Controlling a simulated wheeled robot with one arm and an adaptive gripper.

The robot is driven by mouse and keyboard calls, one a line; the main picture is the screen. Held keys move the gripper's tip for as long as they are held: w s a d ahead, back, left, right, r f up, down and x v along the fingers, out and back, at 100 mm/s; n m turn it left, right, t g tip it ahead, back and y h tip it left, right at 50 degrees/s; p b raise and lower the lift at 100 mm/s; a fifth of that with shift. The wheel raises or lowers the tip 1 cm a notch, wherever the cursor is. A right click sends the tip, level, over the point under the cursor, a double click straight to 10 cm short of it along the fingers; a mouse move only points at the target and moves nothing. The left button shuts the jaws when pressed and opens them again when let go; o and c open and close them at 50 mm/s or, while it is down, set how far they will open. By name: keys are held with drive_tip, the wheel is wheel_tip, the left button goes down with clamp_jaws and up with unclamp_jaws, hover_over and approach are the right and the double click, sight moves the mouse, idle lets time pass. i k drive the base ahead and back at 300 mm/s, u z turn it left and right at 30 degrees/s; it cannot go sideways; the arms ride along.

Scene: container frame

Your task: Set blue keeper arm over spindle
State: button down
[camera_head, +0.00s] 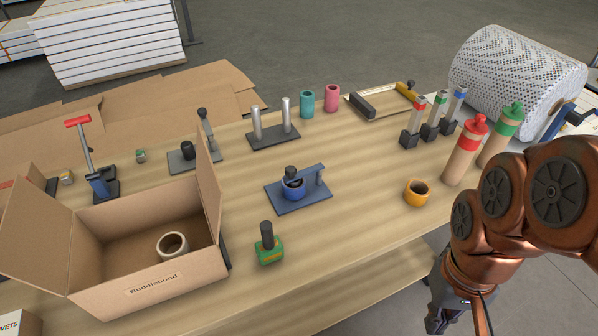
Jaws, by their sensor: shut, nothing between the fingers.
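The blue fixture (298,202) sits near the middle of the table, with a flat base plate. A blue ring (293,190) sits around its dark-topped spindle (291,172). The blue keeper arm (311,171) runs from a short post (320,178) at the right toward the spindle top. It looks level and close to the spindle; whether it rests on it is too small to tell. My gripper (458,318) is at the lower right, beyond the table's front edge, well away from the fixture. It is shut and empty; its tips are partly cut off by the frame.
An open cardboard box (150,276) holding a cream ring (172,246) stands at the left. A green stamp-like block (268,250) and an orange ring (417,192) flank the fixture in front. Squeeze bottles (465,150) stand at the right near my arm. A twin-post stand (272,135) is behind.

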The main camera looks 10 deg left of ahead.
sight(290, 174)
drive_tip(key=k, duration=1.15)
drive_tip(key=u, duration=0.7)
drive_tip(key=i, duration=1.05)
drive_tip(key=u, duration=1)
